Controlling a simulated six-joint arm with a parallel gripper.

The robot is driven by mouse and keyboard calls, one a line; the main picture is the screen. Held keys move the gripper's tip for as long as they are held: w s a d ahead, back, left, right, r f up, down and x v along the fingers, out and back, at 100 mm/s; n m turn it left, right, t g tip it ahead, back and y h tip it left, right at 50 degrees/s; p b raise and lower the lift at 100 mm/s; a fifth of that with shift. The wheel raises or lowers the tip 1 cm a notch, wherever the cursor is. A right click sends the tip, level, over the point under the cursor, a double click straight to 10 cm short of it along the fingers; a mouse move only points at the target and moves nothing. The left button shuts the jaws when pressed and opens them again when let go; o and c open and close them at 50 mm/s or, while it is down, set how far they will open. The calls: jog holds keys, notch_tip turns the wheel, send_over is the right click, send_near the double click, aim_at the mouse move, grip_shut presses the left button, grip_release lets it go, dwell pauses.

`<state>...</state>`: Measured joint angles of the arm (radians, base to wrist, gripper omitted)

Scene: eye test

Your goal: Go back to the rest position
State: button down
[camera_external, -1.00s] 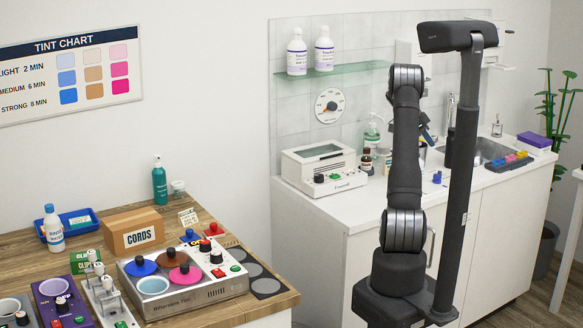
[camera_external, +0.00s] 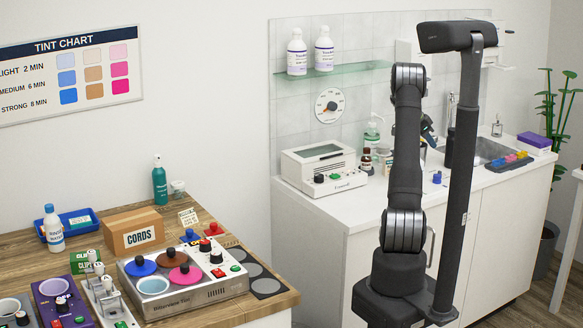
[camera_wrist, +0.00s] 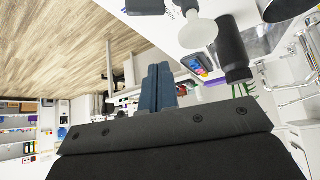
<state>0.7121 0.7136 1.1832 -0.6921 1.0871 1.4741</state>
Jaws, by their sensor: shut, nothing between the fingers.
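My gripper (camera_external: 428,132) shows partly behind my own arm in the external view, above the white counter (camera_external: 340,215) near the sink. In the wrist view my gripper (camera_wrist: 159,86) has its two blue fingers side by side and touching, with nothing between them. My arm stands upright and bent at the top, in front of the counter. Part of my gripper is hidden by the arm links in the external view.
A white device (camera_external: 323,168), a brown bottle (camera_external: 366,160) and a small blue knob-like piece (camera_external: 437,177) stand on the counter. A sink (camera_external: 490,150) and a colored tray (camera_external: 509,161) are at right. A wooden table (camera_external: 205,222) with the tint warmer (camera_external: 195,300) is at left.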

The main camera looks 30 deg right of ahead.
jog(key=a+r+n+t, duration=0.2)
jog(key=a+r+n, duration=0.2)
jog(key=r, duration=0.2)
jog(key=w+a+f+n+t+y, duration=0.1)
jog(key=w+a+n, duration=0.5)
jog(key=a, duration=0.6)
jog(key=w+a+f+n+t+y, duration=0.1)
jog(key=w+a+f+n, duration=0.15)
jog(key=w+a, duration=0.75)
jog(key=a+f+n+t+y, duration=0.1)
jog(key=a+n, duration=0.9)
jog(key=a, duration=1.9)
jog(key=shift+s+y, duration=0.45)
jog(key=shift+y, duration=0.15)
